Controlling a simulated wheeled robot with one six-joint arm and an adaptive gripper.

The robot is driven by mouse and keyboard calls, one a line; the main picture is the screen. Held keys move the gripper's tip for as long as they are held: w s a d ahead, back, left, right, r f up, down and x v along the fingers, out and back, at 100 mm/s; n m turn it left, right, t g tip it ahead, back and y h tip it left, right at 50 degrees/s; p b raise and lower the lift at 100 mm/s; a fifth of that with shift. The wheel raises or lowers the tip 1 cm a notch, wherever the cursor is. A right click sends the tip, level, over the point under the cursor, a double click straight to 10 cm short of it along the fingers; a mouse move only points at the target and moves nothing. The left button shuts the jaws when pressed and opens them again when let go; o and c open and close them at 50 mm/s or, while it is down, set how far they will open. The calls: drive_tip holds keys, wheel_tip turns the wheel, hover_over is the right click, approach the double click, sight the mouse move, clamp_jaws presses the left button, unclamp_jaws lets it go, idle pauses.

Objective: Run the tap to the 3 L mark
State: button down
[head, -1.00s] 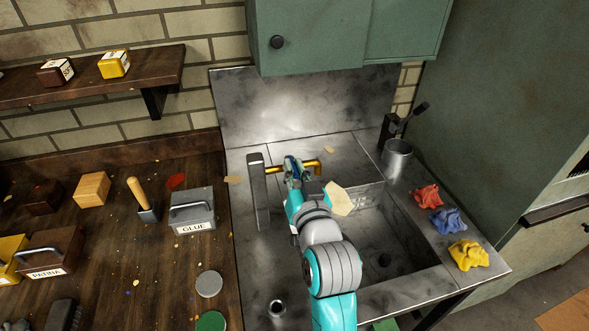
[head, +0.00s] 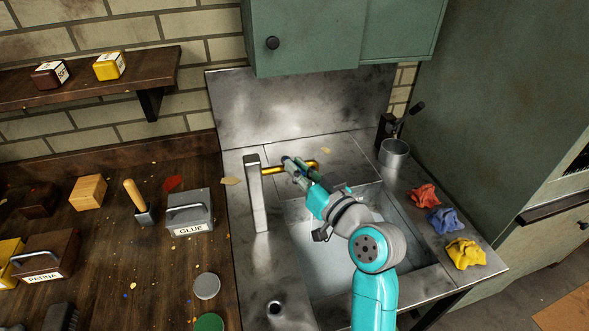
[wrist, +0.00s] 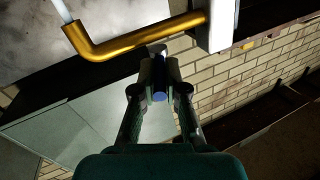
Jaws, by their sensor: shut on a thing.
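The tap has a grey column (head: 257,195) and a brass spout (head: 272,170) reaching right over the basin's back edge. In the wrist view the brass spout (wrist: 130,42) bends at its end, and a pale stream (wrist: 63,10) comes out of it. My gripper (head: 289,165) is beside the spout, shut on a small blue part, seemingly the tap's handle (wrist: 159,96), mostly hidden by the fingers. The sink basin (head: 330,272) looks pale and bluish, as with water in it. My arm covers much of the basin; I cannot read the level or a 3 L mark.
Right of the basin lie red (head: 423,195), blue (head: 447,220) and yellow (head: 466,253) crumpled cloths, with a metal cup (head: 394,153) behind. A GLUE box (head: 190,211) stands on the wooden bench at left. A green cabinet (head: 340,35) hangs above.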

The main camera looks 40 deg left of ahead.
drive_tip(key=shift+w+d+n+g+y, duration=0.15)
drive_tip(key=shift+w+n+g, duration=0.25)
drive_tip(key=shift+n+g, duration=0.85)
drive_tip(key=shift+w+a+n+g+y, duration=0.1)
drive_tip(key=shift+w+n+g, duration=0.45)
drive_tip(key=shift+g, duration=1.2)
drive_tip(key=shift+w+d+n+g+y, duration=0.15)
drive_tip(key=shift+w+n+g, duration=0.1)
drive_tip(key=shift+n+g, duration=1.05)
drive_tip(key=shift+a+g, duration=0.1)
drive_tip(key=shift+g, duration=0.4)
drive_tip(key=c, duration=1.2)
unclamp_jaws()
drive_tip(key=v, duration=1.2)
